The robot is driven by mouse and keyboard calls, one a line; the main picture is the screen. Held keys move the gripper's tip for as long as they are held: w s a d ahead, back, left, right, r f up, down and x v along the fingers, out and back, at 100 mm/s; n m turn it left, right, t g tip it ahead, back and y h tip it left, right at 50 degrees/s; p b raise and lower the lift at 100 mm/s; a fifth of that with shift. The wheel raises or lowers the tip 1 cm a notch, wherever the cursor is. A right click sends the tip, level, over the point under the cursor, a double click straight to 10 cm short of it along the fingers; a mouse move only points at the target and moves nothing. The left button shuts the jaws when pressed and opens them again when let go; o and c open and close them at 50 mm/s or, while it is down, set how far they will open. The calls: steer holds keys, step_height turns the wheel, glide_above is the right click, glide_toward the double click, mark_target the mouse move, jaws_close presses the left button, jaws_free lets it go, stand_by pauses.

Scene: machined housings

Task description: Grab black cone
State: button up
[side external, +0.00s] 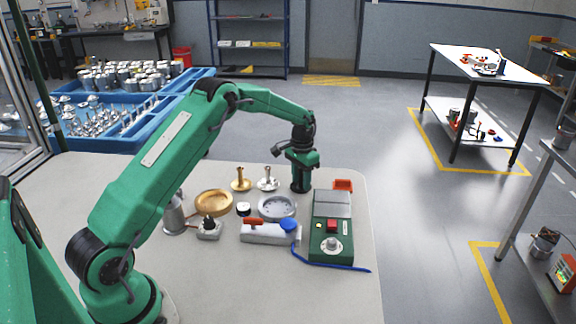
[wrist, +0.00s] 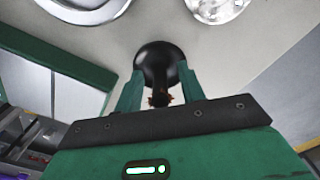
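The black cone (side external: 300,185) stands on the table near its far edge, just below my gripper (side external: 301,165). In the wrist view the cone (wrist: 160,64) is a dark rounded shape with a narrower stem toward the camera. My gripper (wrist: 161,80) has its two green fingers apart, one on each side of the cone. Gaps show between the stem and the fingers. The fingertips overlap the rim of the dark shape, and whether they touch it is hard to tell.
A green control box (side external: 332,228) and an orange-red tray (side external: 343,185) stand right of the cone. A grey round dish (side external: 277,207), a silver part (side external: 267,180), a brass part (side external: 241,181) and a gold ring (side external: 213,203) are to the left. The table's right edge is close by.

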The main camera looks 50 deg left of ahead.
jaws_close()
steer(key=shift+r, duration=0.2)
steer(key=shift+r, duration=0.6)
steer(key=r, duration=0.1)
steer(key=d+r, duration=0.1)
steer(key=r, duration=0.1)
steer(key=shift+r, duration=0.1)
steer(key=s+d+r, duration=0.3)
steer(key=d+r, duration=0.3)
steer(key=d, duration=0.4)
steer(key=shift+d+r, duration=0.15)
steer(key=shift+w, duration=0.1)
